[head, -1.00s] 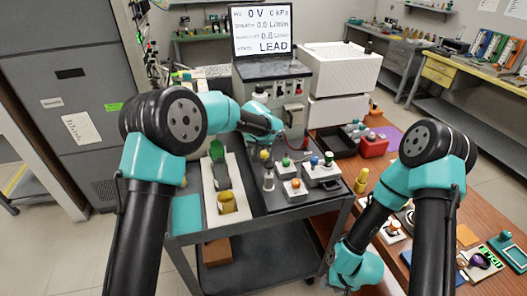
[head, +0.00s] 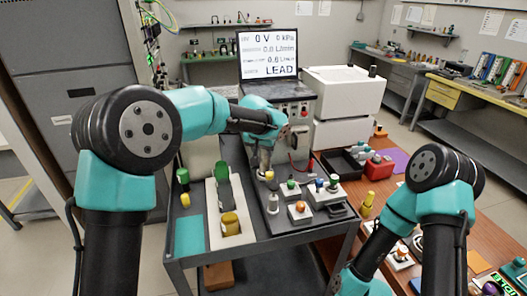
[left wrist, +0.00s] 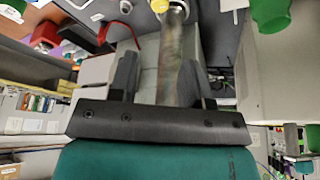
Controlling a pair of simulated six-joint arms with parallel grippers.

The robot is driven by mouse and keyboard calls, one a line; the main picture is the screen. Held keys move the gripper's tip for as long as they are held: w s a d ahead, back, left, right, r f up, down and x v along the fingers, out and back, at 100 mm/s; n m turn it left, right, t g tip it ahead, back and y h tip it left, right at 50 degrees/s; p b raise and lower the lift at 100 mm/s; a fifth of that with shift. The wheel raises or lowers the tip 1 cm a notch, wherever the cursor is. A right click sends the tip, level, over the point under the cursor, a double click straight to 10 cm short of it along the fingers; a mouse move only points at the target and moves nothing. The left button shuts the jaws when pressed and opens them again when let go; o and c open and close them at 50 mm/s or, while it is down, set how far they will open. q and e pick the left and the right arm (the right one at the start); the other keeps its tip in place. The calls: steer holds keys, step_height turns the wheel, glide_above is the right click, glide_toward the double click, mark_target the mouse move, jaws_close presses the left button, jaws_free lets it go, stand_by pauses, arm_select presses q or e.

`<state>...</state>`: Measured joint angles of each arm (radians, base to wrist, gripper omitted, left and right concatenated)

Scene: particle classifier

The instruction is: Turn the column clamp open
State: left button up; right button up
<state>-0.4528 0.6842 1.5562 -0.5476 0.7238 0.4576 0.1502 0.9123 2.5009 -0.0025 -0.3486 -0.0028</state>
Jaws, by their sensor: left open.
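A slim metallic column (left wrist: 172,65) with a yellow cap (left wrist: 168,5) stands lengthwise between the fingers of my left gripper (left wrist: 160,62) in the left wrist view. My left gripper is open, one finger on each side of it; I cannot tell whether either touches. In the head view my left gripper (head: 262,150) points down at the front of the grey instrument (head: 290,108), above a yellow knob (head: 269,175). A separate clamp part cannot be made out; the gripper hides part of this area. My right arm is at the right, its gripper out of view.
The instrument's screen (head: 268,55) reads LEAD. On the cart stand a white tray (head: 213,222) with green and yellow pieces, a teal pad (head: 188,236) and knobbed boxes (head: 325,192). A red block (head: 378,168) sits on the wooden table.

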mark_target(269, 174)
arm_select(q)
steer(key=shift+w+a+m+g+h, duration=0.15)
steer(key=shift+w+a+m+h, duration=0.2)
steer(key=shift+m, duration=0.45)
steer(key=shift+w+a+m+g+h, duration=0.2)
steer(key=shift+a+m, duration=0.25)
steer(key=shift+m, duration=0.35)
steer(key=x, duration=1.7)
steer(key=shift+w+f, duration=0.2)
steer(key=shift+w, duration=0.05)
steer(key=c, duration=0.6)
steer(key=shift+c, duration=0.2)
